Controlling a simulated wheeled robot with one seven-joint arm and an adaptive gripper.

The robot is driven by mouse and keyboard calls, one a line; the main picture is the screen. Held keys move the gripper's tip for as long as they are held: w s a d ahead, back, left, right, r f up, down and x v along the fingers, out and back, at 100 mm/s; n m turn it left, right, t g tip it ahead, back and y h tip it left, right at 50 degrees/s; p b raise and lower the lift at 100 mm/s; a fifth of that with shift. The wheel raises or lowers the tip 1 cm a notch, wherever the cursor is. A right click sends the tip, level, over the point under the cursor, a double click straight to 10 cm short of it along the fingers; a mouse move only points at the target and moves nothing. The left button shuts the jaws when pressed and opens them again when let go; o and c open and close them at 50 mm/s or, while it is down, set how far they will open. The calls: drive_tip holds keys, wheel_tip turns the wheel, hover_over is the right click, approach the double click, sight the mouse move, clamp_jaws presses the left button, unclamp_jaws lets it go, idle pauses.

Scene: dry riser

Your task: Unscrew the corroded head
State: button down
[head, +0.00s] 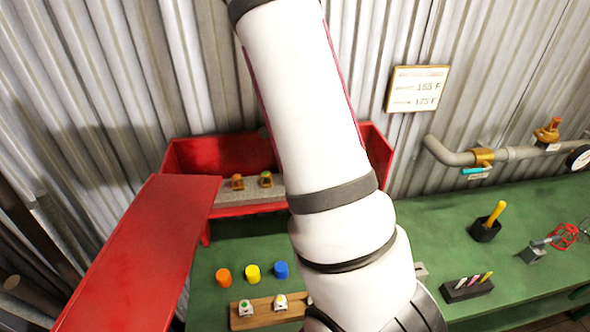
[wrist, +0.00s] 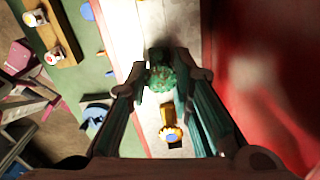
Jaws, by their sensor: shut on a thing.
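The corroded head, a rough green piece (wrist: 160,77), stands over the pale bar inside the red cabinet in the wrist view. My gripper (wrist: 161,76) has one finger on each side of it and is shut on it. My arm hides the gripper and this head in the head view. A brass head with a blue centre (wrist: 172,134) is on the same bar, nearer the wrist camera. In the head view two brass heads, one with an orange centre (head: 237,182) and one with a green centre (head: 266,179), sit on the grey bar (head: 222,205).
The red cabinet (head: 188,157) has its door (head: 145,250) swung open at left. Orange (head: 223,276), yellow (head: 252,273) and blue (head: 281,270) caps stand on the green bench, behind a wooden rack (head: 265,315) of white heads. A pipe (head: 450,157) runs along the wall at right.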

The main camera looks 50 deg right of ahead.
drive_tip(key=c, duration=2.3)
unclamp_jaws()
clamp_jaws()
drive_tip(key=shift+r, duration=0.1)
drive_tip(key=shift+r, duration=0.35)
drive_tip(key=shift+r+p, duration=0.65)
drive_tip(key=shift+r, duration=0.4)
drive_tip(key=shift+r+p, duration=0.5)
drive_tip(key=shift+r, duration=0.85)
drive_tip(key=shift+r+p, duration=0.35)
drive_tip(key=shift+r, duration=0.8)
